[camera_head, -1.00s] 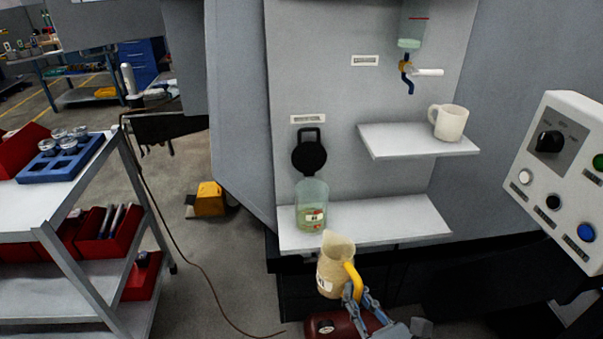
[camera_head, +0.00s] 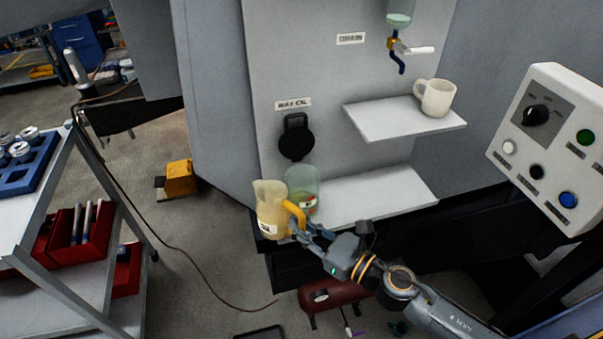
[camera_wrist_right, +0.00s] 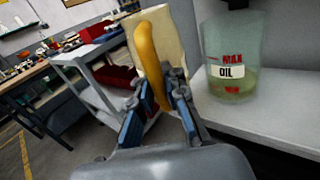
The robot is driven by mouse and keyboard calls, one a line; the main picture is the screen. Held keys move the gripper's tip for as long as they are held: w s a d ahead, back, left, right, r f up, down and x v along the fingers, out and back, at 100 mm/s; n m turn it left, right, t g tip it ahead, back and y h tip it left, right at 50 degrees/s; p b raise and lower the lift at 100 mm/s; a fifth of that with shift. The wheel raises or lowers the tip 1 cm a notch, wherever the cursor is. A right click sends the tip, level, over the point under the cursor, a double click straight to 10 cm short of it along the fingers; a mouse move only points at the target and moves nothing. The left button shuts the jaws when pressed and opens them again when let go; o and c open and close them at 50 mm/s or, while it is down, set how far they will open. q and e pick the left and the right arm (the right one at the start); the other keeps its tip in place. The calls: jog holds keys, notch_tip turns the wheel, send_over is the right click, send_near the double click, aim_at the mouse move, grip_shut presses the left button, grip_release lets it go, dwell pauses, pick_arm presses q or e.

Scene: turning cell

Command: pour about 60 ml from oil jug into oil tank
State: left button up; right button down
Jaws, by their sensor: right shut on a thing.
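The oil jug (camera_head: 268,208) is cream-coloured with a yellow handle. My right gripper (camera_head: 297,229) is shut on that handle, which also shows between its fingers in the right wrist view (camera_wrist_right: 150,62). The jug looks about upright, in front of and left of the oil tank in the head view. The oil tank (camera_head: 304,182) is a clear greenish vessel on the lower shelf, partly hidden by the jug. In the right wrist view the tank (camera_wrist_right: 232,50) shows an OIL label, MAX and lower red marks, and yellowish liquid near the lower mark. My left gripper is not in view.
A black round cap (camera_head: 296,143) is on the panel above the tank. The lower shelf (camera_head: 375,197) is clear right of the tank. A control box (camera_head: 555,150) stands at right.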

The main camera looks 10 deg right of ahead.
jog(key=shift+w+d+r+m+p, duration=0.15)
jog(key=shift+r+m+p, duration=0.2)
jog(key=shift+m, duration=0.25)
jog(key=shift+w+d+r+m+p, duration=0.15)
jog(key=shift+r+m+p, duration=0.1)
jog(key=shift+m+p, duration=0.3)
notch_tip(320, 180, up, 6)
jog(key=w+d+m+y+p, duration=0.1)
jog(key=m+p, duration=0.9)
jog(key=shift+w+d+r+m+y, duration=0.15)
jog(key=shift+w+d+m+y, duration=0.1)
jog(key=shift+d+m+y, duration=0.1)
jog(key=shift+r+t+p, duration=0.25)
jog(key=shift+t+p, duration=0.15)
jog(key=shift+p, duration=0.05)
jog(key=shift+w+d+f+m+t+y, duration=0.1)
jog(key=shift+f+m+t+y, duration=0.1)
jog(key=shift+m, duration=0.45)
jog(key=shift+d+f+m+t+y, duration=0.1)
jog(key=shift+f+m, duration=0.1)
jog(key=shift+m, duration=0.45)
jog(key=shift+r+m, duration=0.2)
jog(key=shift+m, duration=0.1)
dwell(0.7)
